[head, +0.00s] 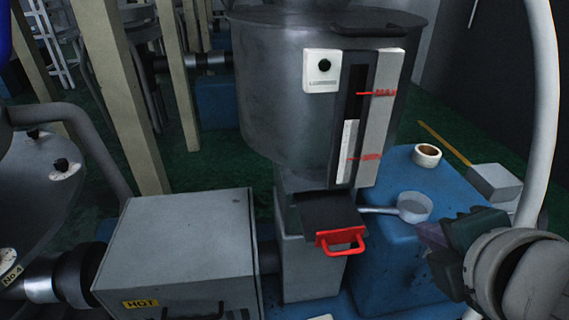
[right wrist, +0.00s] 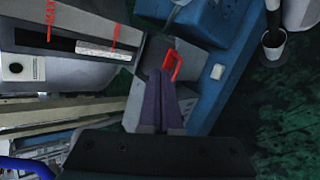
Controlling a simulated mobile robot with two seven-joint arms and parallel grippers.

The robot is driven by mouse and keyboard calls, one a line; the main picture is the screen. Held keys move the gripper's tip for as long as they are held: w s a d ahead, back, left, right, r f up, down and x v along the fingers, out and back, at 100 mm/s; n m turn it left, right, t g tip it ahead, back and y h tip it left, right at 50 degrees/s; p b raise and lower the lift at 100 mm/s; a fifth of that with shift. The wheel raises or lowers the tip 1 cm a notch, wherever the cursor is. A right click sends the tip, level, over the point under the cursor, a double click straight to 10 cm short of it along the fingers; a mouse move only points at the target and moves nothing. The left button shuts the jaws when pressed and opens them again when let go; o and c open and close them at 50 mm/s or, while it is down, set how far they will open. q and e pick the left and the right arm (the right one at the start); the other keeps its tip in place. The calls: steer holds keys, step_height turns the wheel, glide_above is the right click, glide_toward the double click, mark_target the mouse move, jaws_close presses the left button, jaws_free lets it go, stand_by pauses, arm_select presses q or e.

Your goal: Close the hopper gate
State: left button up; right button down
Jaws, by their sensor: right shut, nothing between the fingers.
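The hopper (head: 285,105) is a large grey metal drum with a MAX/MIN level strip on its front. Below it the gate, a dark flat plate (head: 325,207), sticks out toward me with a red handle (head: 341,241) on its front edge. The red handle also shows in the right wrist view (right wrist: 173,66), just beyond the fingertips. My right gripper (head: 424,236) has purple fingers. It is shut and empty, to the right of the handle and apart from it in the head view. In the right wrist view the closed fingers (right wrist: 162,80) point toward the gate. My left gripper is not in view.
A grey box marked HOT (head: 180,250) stands left of the gate. On the blue block (head: 385,260) at right are a grey scoop (head: 413,207), its handle reaching toward the gate, and a tape roll (head: 427,155). A pale box (head: 494,182) lies farther right.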

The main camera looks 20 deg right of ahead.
steer(key=w+f+n+t+b, duration=0.35)
steer(key=f+n+b, duration=0.55)
steer(key=f+b, duration=0.3)
steer(key=n+t+y+b, duration=0.2)
steer(key=n+b, duration=0.4)
steer(key=n, duration=0.1)
glide_toward(345, 236)
arm_select(q)
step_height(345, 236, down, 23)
steer(key=b, duration=0.1)
arm_select(e)
steer(key=x, duration=0.6)
steer(key=shift+w, duration=0.25)
